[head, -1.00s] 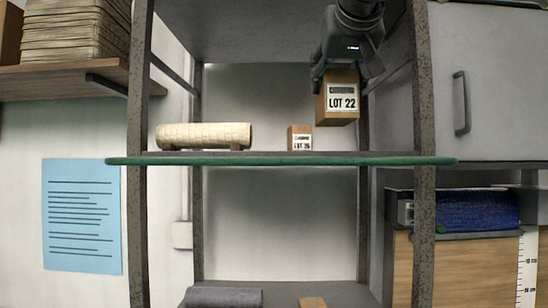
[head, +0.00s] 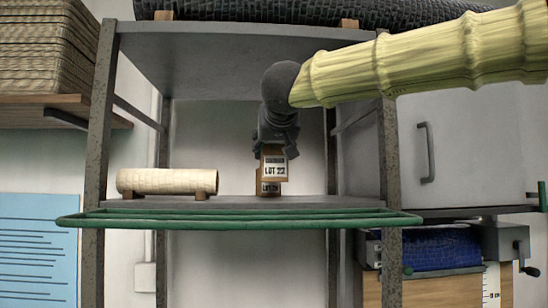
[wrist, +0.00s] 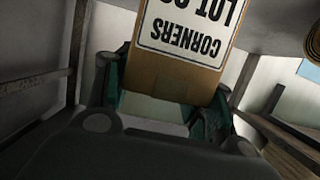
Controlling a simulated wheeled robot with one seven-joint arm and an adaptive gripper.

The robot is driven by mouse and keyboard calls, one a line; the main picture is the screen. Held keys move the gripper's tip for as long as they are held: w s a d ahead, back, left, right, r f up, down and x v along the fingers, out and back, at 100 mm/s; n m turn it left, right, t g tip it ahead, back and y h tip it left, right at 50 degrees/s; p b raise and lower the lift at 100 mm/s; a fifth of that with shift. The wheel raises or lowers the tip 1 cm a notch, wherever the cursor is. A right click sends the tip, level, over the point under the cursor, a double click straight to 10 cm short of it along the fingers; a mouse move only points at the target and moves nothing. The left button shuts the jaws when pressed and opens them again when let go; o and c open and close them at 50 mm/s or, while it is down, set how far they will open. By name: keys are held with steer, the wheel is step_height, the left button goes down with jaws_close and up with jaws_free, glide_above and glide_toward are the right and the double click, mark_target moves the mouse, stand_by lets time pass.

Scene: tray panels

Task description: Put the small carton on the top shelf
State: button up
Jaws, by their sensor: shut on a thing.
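The held carton hangs upright, in line with a second brown carton (head: 268,188) on that shelf. It covers the upper part of that carton; I cannot tell whether they touch or one is in front. In the wrist view my gripper (wrist: 165,100) has its fingers either side of the held carton (wrist: 175,75), whose label reads "CORNERS".
A cream roll (head: 167,181) lies on the shelf at the left. Green bars (head: 240,220) run along the shelf's front. A higher board (head: 225,45) carries a dark woven roll (head: 290,10). Rack posts (head: 98,150) stand at both sides. Shelf between roll and cartons is clear.

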mark_target(274, 162)
steer(key=shift+w+a+f, duration=0.1)
steer(key=shift+w+f, duration=0.2)
steer(key=shift+w, duration=0.35)
steer(key=shift+s+d+f, duration=0.1)
steer(key=shift+s+f, duration=0.05)
steer(key=shift+f, duration=0.3)
steer(key=shift+s+d+f, duration=0.1)
steer(key=shift+s+f, duration=0.05)
steer(key=shift+f, duration=0.6)
steer(key=shift+w+a+f, duration=0.15)
steer(key=shift+f, duration=0.25)
steer(key=shift+p, duration=0.3)
steer(key=o, duration=1.2)
steer(key=shift+f, duration=0.1)
steer(key=b+v, duration=0.2)
steer(key=v, duration=1)
steer(key=shift+b, duration=0.35)
